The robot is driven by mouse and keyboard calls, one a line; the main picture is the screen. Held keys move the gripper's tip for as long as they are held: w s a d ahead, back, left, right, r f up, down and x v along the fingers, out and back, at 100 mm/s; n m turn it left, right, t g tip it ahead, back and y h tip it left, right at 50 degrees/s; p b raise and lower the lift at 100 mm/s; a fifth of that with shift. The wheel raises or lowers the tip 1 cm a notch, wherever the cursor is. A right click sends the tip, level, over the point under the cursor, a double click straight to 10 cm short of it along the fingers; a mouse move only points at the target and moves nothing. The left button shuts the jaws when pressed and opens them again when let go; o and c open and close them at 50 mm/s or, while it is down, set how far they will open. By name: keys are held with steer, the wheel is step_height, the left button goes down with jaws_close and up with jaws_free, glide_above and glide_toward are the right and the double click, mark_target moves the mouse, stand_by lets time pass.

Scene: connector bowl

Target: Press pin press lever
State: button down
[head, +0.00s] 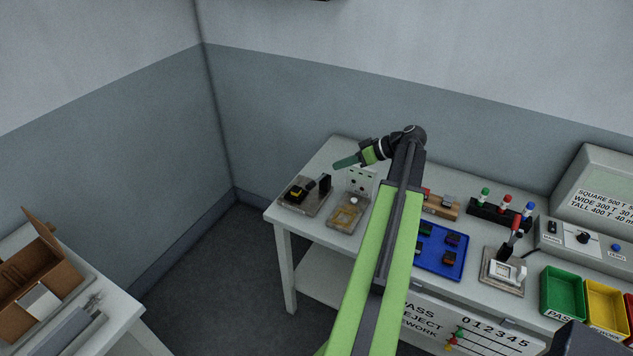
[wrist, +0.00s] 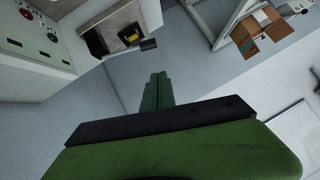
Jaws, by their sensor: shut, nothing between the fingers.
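My gripper (head: 346,162) is shut and empty, raised above the left end of the white workbench (head: 336,148). Its green fingers also show closed together in the wrist view (wrist: 157,92). A small press-like device (head: 303,196) with a yellow part and a black lever end (head: 325,183) sits on the left end of the bench, below and left of the fingertips. In the wrist view the black end (wrist: 148,44) is apart from the fingers. Another device (head: 503,272) with an upright red-tipped lever (head: 516,226) stands further right. I cannot tell for certain which is the pin press.
A white panel with buttons (head: 360,181) and a tan plate (head: 347,214) are near the left device. A blue tray (head: 428,262) with small connectors, green bin (head: 562,291) and yellow bin (head: 605,308) lie right. A cardboard box (head: 40,262) stands on a separate left table.

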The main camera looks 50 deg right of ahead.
steer(key=shift+s+d+r+t, duration=0.15)
steer(key=shift+s+d+r, duration=0.05)
steer(key=shift+s+d, duration=0.2)
steer(key=shift+s+d+r+t, duration=0.15)
steer(key=shift+s+d, duration=0.15)
steer(key=shift+d, duration=0.15)
steer(key=b, duration=0.6)
glide_above(317, 181)
steer(key=s+a, duration=0.2)
steer(key=s, duration=0.2)
step_height(317, 181, down, 6)
steer(key=f+b, duration=0.3)
steer(key=shift+w+a+f, duration=0.1)
steer(key=shift+w+a, duration=0.25)
